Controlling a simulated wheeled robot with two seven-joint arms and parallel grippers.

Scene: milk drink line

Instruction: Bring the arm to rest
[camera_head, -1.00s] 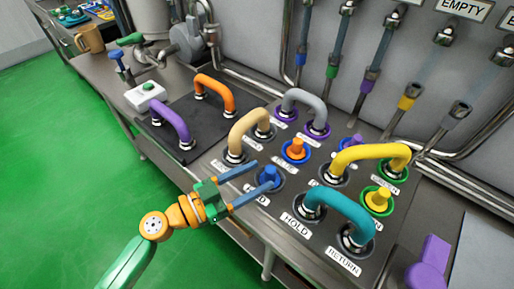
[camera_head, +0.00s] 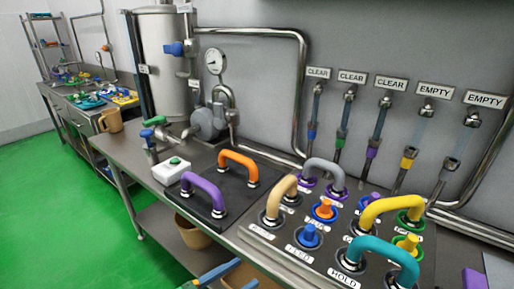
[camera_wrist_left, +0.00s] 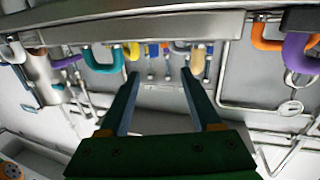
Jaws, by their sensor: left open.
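My left gripper (camera_head: 248,271) shows only as blue fingertips at the bottom edge of the head view, below the front edge of the valve panel. In the left wrist view its two fingers (camera_wrist_left: 160,73) stand apart with nothing between them. The panel carries coloured hose handles: teal (camera_head: 376,251), yellow (camera_head: 391,207), tan (camera_head: 279,198) and grey (camera_head: 325,171). A blue knob (camera_head: 309,236) and an orange knob (camera_head: 324,209) sit among them. The gripper touches none of these in view. My right gripper is not seen.
A dark plate with a purple handle (camera_head: 203,192) and an orange handle (camera_head: 239,166) lies left of the panel. A brown bucket (camera_head: 192,232) is below. Green floor (camera_head: 60,220) is clear.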

